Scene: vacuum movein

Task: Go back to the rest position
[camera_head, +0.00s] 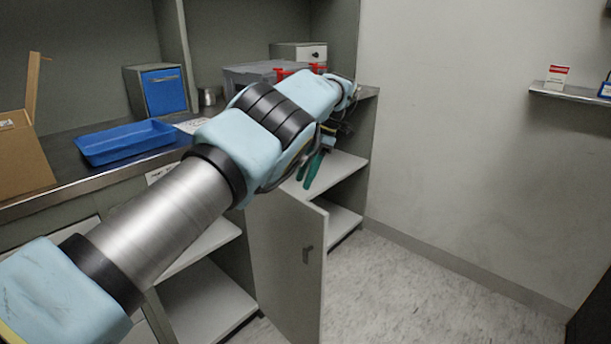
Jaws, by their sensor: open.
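My arm reaches from the lower left up across the view to the shelf unit at the centre. My gripper (308,180) hangs at its far end, with two green fingers pointing down. It is open, with a narrow gap between the fingers, and I see nothing held. It is above the open cabinet door (290,262) and in front of the white inner shelf (336,172). The arm's wrist hides part of the gripper and the cabinet behind it.
A blue tray (125,143), a cardboard box (22,158) and a blue-fronted box (163,91) stand on the counter (72,183). A grey container (250,73) with red latches is behind my arm. The floor (400,300) at right is clear. A wall shelf (570,95) is at far right.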

